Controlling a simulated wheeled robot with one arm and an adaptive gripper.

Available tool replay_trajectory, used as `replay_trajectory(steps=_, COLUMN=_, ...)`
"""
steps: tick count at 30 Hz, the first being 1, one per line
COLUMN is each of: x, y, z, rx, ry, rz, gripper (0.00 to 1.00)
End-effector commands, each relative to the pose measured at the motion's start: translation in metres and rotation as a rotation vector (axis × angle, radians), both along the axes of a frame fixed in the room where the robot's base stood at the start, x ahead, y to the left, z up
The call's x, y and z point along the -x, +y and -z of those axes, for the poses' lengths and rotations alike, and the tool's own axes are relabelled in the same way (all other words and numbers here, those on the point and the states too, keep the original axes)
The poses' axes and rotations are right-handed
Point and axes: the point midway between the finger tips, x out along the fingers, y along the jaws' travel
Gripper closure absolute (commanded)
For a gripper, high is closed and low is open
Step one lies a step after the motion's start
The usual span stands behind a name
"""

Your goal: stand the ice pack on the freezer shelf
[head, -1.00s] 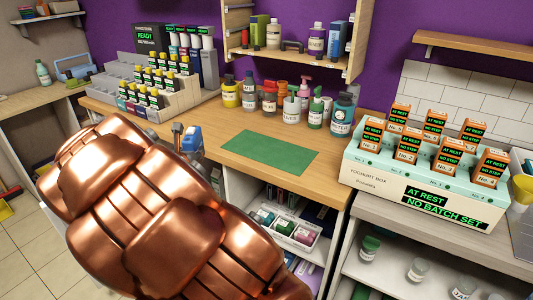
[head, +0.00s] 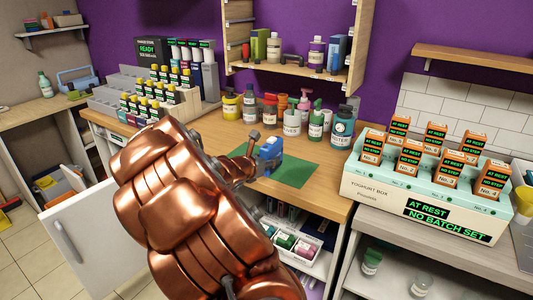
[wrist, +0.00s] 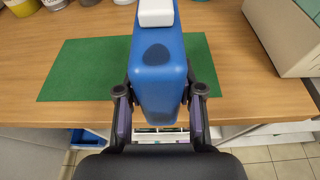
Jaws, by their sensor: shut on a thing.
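The ice pack is a blue block with a white cap (wrist: 157,12). It shows in the head view (head: 269,152) over the green mat and fills the middle of the wrist view (wrist: 157,75). My gripper (wrist: 160,97) is shut on it, one finger on each side. It shows small in the head view (head: 252,168). I cannot tell whether the pack touches the mat. A white door with a handle (head: 66,240) stands open at lower left. I cannot make out a freezer shelf; my copper-coloured arm hides much of the space under the counter.
The green mat (head: 297,172) lies on the wooden counter (head: 322,194). Several bottles (head: 291,122) stand behind it. The yoghurt box (head: 425,200) is at right. A white bin of small items (head: 298,247) sits below the counter. A rack with displays (head: 165,95) is at left.

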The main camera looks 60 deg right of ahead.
Motion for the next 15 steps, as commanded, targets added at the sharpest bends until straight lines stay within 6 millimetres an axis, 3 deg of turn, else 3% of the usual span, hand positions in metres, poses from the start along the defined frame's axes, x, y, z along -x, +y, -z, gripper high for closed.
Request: replay_trajectory(steps=15, x=-0.043, y=-0.058, z=0.004, rx=0.002, ry=-0.002, rz=0.001, gripper=1.0)
